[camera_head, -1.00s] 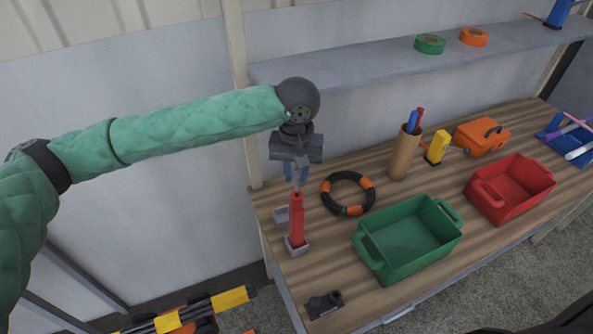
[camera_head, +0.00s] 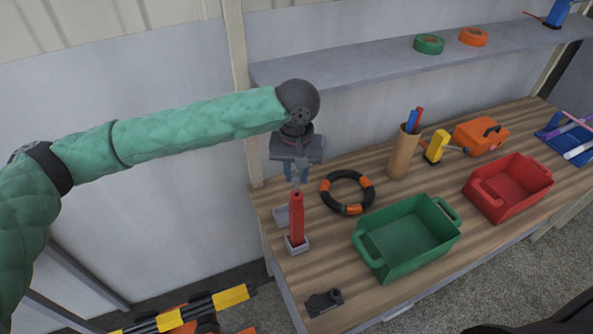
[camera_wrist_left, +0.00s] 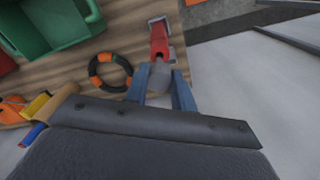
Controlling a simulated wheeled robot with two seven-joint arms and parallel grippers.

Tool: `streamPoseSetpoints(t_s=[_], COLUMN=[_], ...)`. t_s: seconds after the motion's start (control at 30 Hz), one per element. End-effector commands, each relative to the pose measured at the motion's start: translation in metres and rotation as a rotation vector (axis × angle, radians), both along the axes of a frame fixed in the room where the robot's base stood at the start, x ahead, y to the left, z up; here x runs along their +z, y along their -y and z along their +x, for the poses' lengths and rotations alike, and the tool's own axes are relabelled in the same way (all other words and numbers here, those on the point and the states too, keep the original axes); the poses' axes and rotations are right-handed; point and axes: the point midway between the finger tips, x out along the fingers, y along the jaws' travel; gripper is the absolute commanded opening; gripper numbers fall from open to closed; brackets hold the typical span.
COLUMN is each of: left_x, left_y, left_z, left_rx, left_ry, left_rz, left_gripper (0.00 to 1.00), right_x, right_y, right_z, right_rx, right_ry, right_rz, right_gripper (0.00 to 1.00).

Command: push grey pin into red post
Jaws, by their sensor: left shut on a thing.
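The red post (camera_head: 296,222) stands upright in a grey base near the left end of the workbench. It also shows in the left wrist view (camera_wrist_left: 159,42). My left gripper (camera_head: 297,175) is above the post, pointing down. Its blue fingers are shut on the grey pin (camera_wrist_left: 160,76), which also shows in the head view (camera_head: 297,184). The pin's lower end is at or just over the post's top. I cannot tell whether it has entered the post. My right gripper is not in view.
A dark bracket (camera_head: 324,302) lies at the front edge. The shelf (camera_head: 350,78) is behind the arm.

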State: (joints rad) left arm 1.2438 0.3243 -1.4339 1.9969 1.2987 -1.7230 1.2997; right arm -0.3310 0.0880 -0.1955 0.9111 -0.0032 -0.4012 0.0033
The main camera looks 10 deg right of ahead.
Motion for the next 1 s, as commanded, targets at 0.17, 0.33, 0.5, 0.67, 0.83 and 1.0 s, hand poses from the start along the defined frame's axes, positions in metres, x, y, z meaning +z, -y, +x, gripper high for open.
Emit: streamPoseSetpoints(t_s=[0.17, 0.33, 0.5, 0.67, 0.83, 1.0], left_x=[-0.001, -0.004, -0.007, -0.011, -0.014, -0.018], left_y=[0.0, 0.0, 0.0, 0.0, 0.0, 0.0], left_z=[0.0, 0.0, 0.0, 0.0, 0.0, 0.0], left_rx=[0.0, 0.0, 0.0, 0.0, 0.0, 0.0], left_ry=[0.0, 0.0, 0.0, 0.0, -0.001, -0.001], left_rz=[0.0, 0.0, 0.0, 0.0, -0.001, -0.001], left_gripper=[0.03, 0.03, 0.03, 0.03, 0.03, 0.03], right_x=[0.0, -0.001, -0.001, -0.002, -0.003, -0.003], right_y=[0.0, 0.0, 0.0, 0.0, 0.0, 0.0], right_z=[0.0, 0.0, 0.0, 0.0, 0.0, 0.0], right_rx=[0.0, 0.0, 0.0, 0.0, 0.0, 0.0], right_ry=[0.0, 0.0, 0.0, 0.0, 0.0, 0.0], right_rz=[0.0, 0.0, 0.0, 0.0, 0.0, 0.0], right_gripper=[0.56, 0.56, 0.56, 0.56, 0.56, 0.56])
